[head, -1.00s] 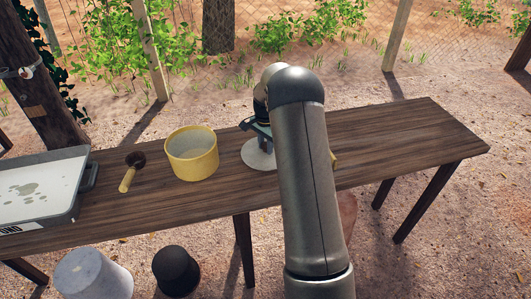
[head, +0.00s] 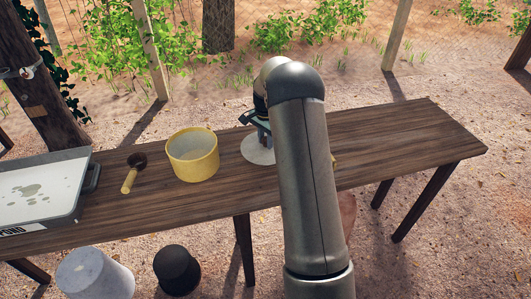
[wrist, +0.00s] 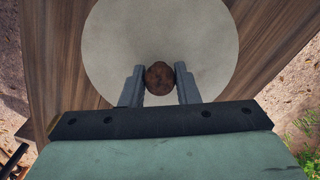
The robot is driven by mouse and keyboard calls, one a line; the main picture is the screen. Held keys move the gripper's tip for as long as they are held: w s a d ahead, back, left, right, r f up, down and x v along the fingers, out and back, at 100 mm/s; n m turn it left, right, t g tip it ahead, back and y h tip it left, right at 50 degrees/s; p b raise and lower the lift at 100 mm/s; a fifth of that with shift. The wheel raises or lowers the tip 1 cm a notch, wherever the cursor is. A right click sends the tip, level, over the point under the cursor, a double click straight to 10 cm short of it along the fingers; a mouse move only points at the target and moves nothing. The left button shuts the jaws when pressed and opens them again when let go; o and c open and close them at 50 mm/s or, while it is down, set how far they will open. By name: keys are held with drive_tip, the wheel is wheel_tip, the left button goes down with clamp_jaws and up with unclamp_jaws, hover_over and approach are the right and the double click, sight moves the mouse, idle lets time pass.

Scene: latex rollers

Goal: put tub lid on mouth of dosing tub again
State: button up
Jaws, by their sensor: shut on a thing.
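The tub lid (head: 257,152) is a pale round disc, right of the dosing tub in the head view. In the wrist view the lid (wrist: 115,45) shows its brown round knob (wrist: 160,79) between the fingers. My gripper (head: 263,138) is shut on this knob; its two fingers (wrist: 160,68) flank it in the wrist view. The lid looks level, at or just above the tabletop; I cannot tell if it touches. My arm hides part of its right side. The yellow dosing tub (head: 193,165) stands upright on the table with its mouth uncovered.
A grey tray (head: 88,178) with a white, stained surface is at the table's left end. The right part of the wooden table (head: 410,140) is clear. Two upturned-looking buckets, pale (head: 95,275) and black (head: 177,272), stand below the front edge.

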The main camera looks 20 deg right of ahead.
sight(265, 138)
drive_tip(key=shift+r+p, duration=2.15)
drive_tip(key=shift+r, duration=2.2)
drive_tip(key=shift+a, duration=0.15)
